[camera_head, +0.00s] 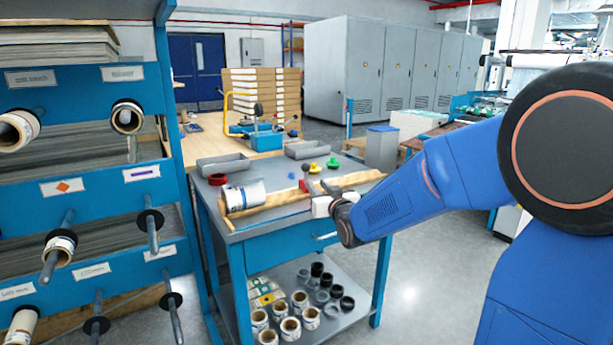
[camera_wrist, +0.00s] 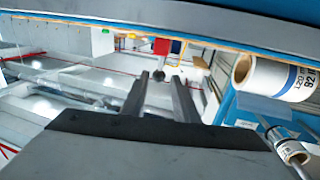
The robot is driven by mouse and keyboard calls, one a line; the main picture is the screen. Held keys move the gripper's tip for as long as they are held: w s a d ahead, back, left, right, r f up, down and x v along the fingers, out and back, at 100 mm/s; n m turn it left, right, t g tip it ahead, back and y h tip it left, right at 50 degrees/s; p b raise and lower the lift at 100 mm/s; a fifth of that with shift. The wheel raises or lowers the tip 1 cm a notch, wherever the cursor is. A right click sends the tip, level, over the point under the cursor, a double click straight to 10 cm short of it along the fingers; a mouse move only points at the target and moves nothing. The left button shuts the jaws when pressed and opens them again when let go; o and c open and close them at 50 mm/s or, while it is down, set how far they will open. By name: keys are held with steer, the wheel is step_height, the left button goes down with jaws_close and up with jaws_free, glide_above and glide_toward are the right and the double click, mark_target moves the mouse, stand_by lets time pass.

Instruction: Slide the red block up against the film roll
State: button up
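The film roll (camera_head: 243,195), white with dark print, lies on its side on the wooden rail (camera_head: 280,204) at the left of the grey bench. It also shows at the upper right in the wrist view (camera_wrist: 278,78). The small red block (camera_head: 303,186) is to the right of the roll, with a gap between them. In the wrist view the red block (camera_wrist: 160,46) is beyond my fingertips. My gripper (camera_wrist: 160,76) is open, its two fingers apart with nothing held between them. In the head view my gripper (camera_head: 322,204) is at the bench's front side, near the block and partly covering the rail.
A red ring (camera_head: 217,179), grey trays (camera_head: 222,165) and green and yellow knobbed pieces (camera_head: 332,163) stand on the bench. A blue roll rack (camera_head: 90,190) rises close on the left. Several rolls and cups fill the shelf (camera_head: 340,317) below.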

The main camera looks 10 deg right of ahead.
mark_target(306, 175)
steer(key=w, duration=0.3)
steer(key=w+a, duration=0.1)
steer(key=w, duration=0.7)
steer(key=shift+a, duration=0.2)
jaws_close()
